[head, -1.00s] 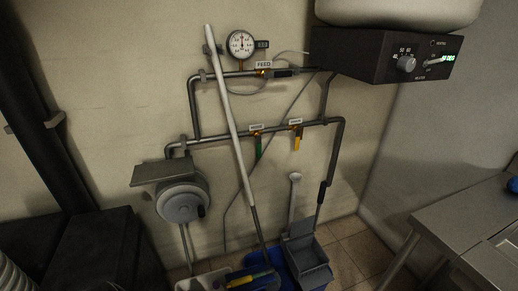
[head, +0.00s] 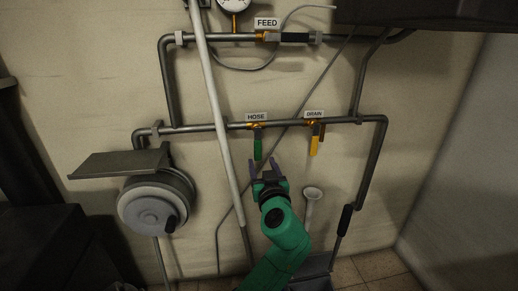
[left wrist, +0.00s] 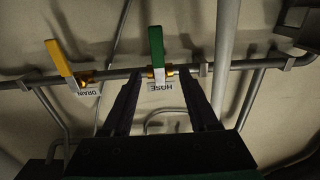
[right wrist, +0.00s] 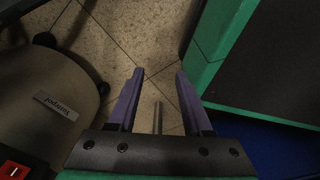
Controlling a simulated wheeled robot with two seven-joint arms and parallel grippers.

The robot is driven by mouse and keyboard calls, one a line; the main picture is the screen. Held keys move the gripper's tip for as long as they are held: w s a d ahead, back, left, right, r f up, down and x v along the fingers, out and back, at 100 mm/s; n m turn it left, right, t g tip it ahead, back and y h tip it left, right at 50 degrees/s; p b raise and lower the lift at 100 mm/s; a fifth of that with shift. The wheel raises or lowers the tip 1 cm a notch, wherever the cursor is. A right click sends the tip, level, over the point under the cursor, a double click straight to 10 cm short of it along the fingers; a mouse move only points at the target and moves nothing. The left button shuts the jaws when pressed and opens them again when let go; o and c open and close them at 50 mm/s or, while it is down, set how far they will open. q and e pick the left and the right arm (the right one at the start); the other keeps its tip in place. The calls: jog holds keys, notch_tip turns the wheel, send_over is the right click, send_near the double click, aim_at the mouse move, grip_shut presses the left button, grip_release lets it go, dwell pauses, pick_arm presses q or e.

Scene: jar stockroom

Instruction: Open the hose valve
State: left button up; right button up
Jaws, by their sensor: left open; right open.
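The hose valve has a green handle (head: 258,146) that hangs straight down, across the lower pipe, under a label reading HOSE (head: 256,117). My left gripper (head: 266,164) is open just below and slightly right of the green handle, with its fingers pointing up at it. In the left wrist view the green handle (left wrist: 157,46) shows beyond and between the two open fingers (left wrist: 165,85), apart from them. My right gripper (right wrist: 155,80) is open and empty over the tiled floor, and it is not in the head view.
A yellow DRAIN handle (head: 316,139) hangs to the right on the same pipe (head: 345,119). A pale pole (head: 217,110) leans in front of the pipes at the left. A hose reel (head: 155,203) sits lower left. The FEED valve (head: 290,38) is on the upper pipe.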

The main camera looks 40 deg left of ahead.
aim_at(258, 149)
pick_arm(q)
jog(key=x, duration=1)
jog(key=shift+w+a+f+p, duration=0.2)
jog(key=shift+w+p, duration=0.1)
jog(key=shift+w, duration=0.05)
grip_shut()
pick_arm(e)
jog(key=shift+s+d+f, duration=0.15)
jog(key=shift+s+f, duration=0.05)
jog(key=shift+s, duration=0.25)
jog(key=shift+s+d+f, duration=0.1)
jog(key=shift+s+f, duration=0.05)
jog(key=shift+s, duration=0.3)
